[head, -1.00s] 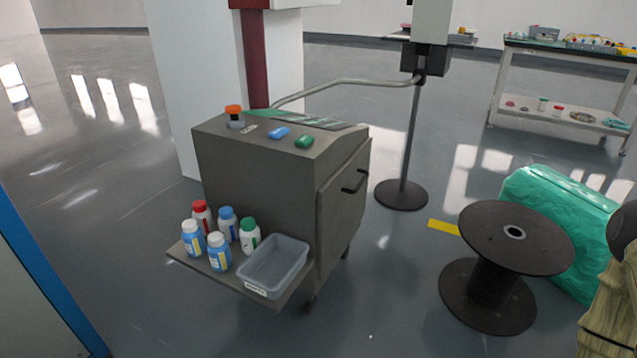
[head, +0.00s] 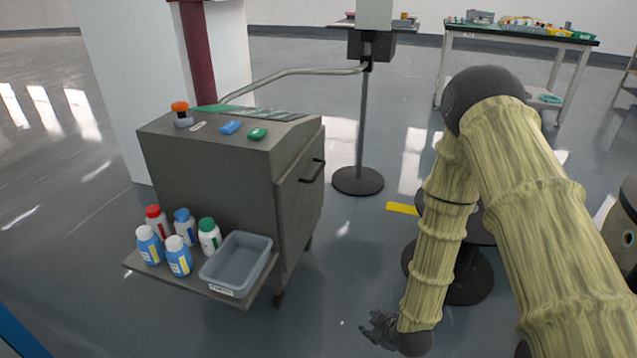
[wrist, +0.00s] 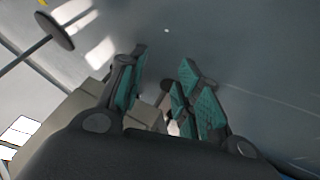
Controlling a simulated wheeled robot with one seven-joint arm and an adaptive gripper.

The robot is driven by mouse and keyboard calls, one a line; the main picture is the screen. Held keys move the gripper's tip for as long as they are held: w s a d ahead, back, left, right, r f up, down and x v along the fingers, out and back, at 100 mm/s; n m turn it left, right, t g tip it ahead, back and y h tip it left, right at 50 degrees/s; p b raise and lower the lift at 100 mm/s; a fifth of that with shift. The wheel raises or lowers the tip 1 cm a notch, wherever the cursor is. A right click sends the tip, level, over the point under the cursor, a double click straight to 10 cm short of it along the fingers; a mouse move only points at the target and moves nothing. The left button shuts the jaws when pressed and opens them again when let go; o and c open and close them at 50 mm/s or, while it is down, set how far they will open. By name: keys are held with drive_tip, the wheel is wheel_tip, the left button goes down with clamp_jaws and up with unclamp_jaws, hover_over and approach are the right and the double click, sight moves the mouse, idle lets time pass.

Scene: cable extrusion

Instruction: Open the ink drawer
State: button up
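The ink drawer appears to be the front panel (head: 296,215) with a dark bar handle (head: 313,171) on the right side of the grey machine cabinet (head: 205,175). The panel looks shut. My gripper (head: 378,328) hangs low over the floor, to the right of the cabinet and below the handle, well apart from both. In the wrist view my gripper (wrist: 160,90) shows its teal-padded fingers spread apart, with nothing between them. The handle cannot be made out in the wrist view.
A side shelf (head: 190,284) on the cabinet holds several bottles (head: 179,255) and a grey bin (head: 237,264). A stand with a round base (head: 358,181) is behind. A dark cable spool (head: 470,275) is partly hidden behind my arm. The floor before the panel is clear.

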drive_tip(key=w+a+r+n+t+y, duration=0.25)
drive_tip(key=w+r+n, duration=0.25)
drive_tip(key=w+r, duration=0.45)
drive_tip(key=w+a+r+n+t+y, duration=0.15)
drive_tip(key=w+a+r+n, duration=0.3)
drive_tip(key=w+r, duration=0.45)
drive_tip(key=w+a+r+n+t+y, duration=0.1)
drive_tip(key=w+a+r+n+t, duration=0.2)
drive_tip(key=w+r+n, duration=0.5)
drive_tip(key=w+a+m+b, duration=0.3)
drive_tip(key=w+a+b, duration=0.1)
drive_tip(key=w, duration=0.4)
drive_tip(key=shift+w+a+r+b, duration=0.35)
drive_tip(key=shift+a+r+b, duration=0.05)
drive_tip(key=shift+b, duration=0.05)
clamp_jaws()
